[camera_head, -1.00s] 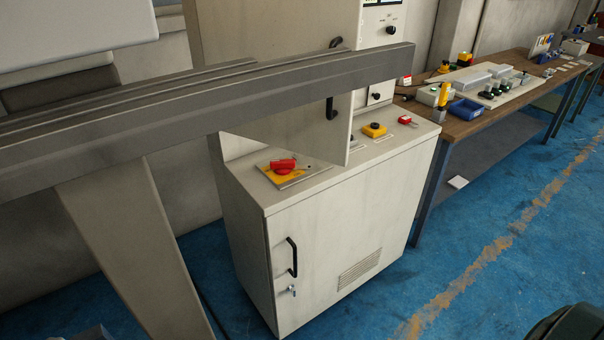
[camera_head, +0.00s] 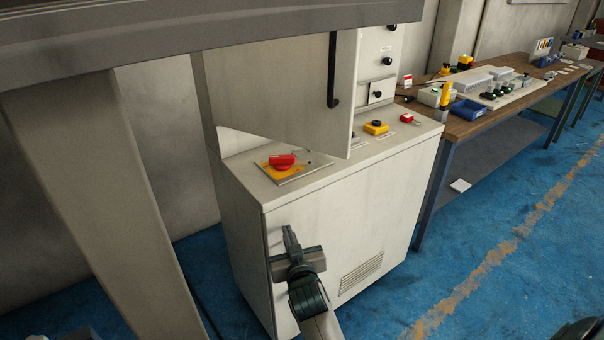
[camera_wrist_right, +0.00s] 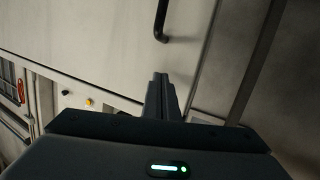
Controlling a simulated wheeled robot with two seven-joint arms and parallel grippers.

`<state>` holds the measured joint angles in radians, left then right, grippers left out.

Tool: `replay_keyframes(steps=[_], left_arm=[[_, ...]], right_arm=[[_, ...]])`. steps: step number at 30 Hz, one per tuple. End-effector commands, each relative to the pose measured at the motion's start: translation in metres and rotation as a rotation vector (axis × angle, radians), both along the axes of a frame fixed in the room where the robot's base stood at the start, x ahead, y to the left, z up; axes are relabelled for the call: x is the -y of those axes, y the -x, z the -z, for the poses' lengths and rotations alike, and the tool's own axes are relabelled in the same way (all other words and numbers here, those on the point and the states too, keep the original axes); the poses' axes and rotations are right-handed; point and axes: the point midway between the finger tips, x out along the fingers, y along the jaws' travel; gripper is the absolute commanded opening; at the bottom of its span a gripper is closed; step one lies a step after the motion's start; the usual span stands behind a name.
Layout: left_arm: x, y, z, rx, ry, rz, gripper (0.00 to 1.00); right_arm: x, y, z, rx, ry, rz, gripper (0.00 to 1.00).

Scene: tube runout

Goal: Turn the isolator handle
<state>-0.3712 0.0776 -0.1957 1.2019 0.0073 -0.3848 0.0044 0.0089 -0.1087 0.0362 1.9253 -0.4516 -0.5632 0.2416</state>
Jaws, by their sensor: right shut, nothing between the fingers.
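The isolator handle (camera_head: 282,160) is a red knob on a yellow plate, on the top of a pale cabinet (camera_head: 340,215) in the head view, near its left end. My right gripper (camera_head: 289,233) is in front of the cabinet's front face, below the handle in the picture and apart from it. Its fingers are together and empty. In the right wrist view the closed fingers (camera_wrist_right: 163,95) point at pale panels. I cannot make out the isolator handle there. My left gripper is not in view.
A pale panel with a black pull (camera_head: 333,70) hangs over the cabinet top, right behind the handle. A grey beam (camera_head: 210,25) crosses above. A yellow-based button (camera_head: 376,127) and a red item (camera_head: 410,119) sit farther right. A workbench (camera_head: 470,125) stands beyond.

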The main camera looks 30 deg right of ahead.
Motion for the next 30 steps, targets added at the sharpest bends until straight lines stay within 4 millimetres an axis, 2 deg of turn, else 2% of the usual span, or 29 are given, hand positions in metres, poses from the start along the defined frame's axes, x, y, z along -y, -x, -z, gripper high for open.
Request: replay_keyframes(steps=[1,3,6,9,13,23,30], left_arm=[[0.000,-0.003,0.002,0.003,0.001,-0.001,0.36],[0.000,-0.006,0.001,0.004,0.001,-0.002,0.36],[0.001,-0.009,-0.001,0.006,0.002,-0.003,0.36],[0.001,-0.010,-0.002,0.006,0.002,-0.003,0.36],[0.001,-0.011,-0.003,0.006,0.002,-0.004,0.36],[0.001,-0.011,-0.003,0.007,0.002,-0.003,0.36],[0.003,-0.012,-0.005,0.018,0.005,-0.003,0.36]], right_arm=[[0.009,0.000,-0.027,0.049,-0.004,0.031,0.00],[0.022,0.003,-0.060,0.101,-0.007,0.072,0.00],[0.035,0.010,-0.093,0.155,-0.012,0.114,0.00],[0.043,0.015,-0.111,0.185,-0.016,0.139,0.00],[0.046,0.017,-0.118,0.196,-0.017,0.148,0.00],[0.046,0.016,-0.117,0.193,-0.016,0.146,0.00],[0.051,0.002,-0.118,0.194,-0.014,0.146,0.00]])
